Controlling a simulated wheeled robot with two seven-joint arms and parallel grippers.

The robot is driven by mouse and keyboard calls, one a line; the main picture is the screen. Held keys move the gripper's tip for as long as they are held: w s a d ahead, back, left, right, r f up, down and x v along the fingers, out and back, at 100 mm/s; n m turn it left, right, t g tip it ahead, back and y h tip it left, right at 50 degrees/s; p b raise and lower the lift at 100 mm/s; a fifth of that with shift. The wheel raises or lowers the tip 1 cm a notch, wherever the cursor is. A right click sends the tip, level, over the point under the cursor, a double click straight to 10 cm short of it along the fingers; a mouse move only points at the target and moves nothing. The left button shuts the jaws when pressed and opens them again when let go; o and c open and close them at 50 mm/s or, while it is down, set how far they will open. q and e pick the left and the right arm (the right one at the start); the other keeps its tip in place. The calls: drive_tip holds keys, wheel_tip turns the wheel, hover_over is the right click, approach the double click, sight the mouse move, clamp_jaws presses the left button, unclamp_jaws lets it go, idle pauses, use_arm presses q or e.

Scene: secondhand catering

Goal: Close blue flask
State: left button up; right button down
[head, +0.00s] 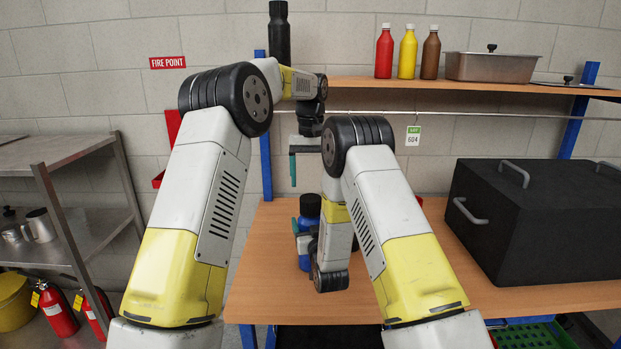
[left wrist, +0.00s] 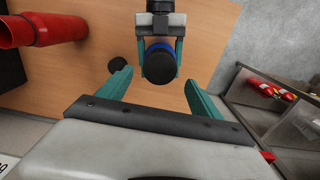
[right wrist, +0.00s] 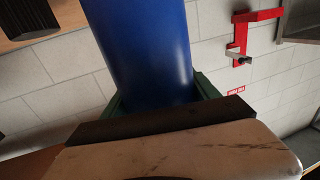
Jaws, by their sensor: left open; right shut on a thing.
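The blue flask (head: 304,262) stands upright above the wooden table, partly hidden behind my right arm, with a black top (head: 310,205). I cannot tell whether this top is a lid or a bare neck. My right gripper (head: 305,240) is shut around its side; the right wrist view shows the blue body (right wrist: 145,50) between the fingers. My left gripper (head: 306,170) is open and empty, pointing down above the flask. In the left wrist view the black top (left wrist: 158,68) lies between its spread fingers, apart from them. A small black round piece (left wrist: 115,63) is on the table beside the flask.
A large black box (head: 540,225) fills the table's right side. A shelf (head: 350,84) with bottles runs behind and above. A metal rack (head: 75,150) is at left.

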sight(310, 198)
use_arm(q)
drive_tip(key=shift+f, duration=4)
drive_tip(key=c, duration=1.4)
drive_tip(key=o, duration=1.6)
drive_tip(key=shift+c, duration=0.2)
wheel_tip(310, 198, up, 12)
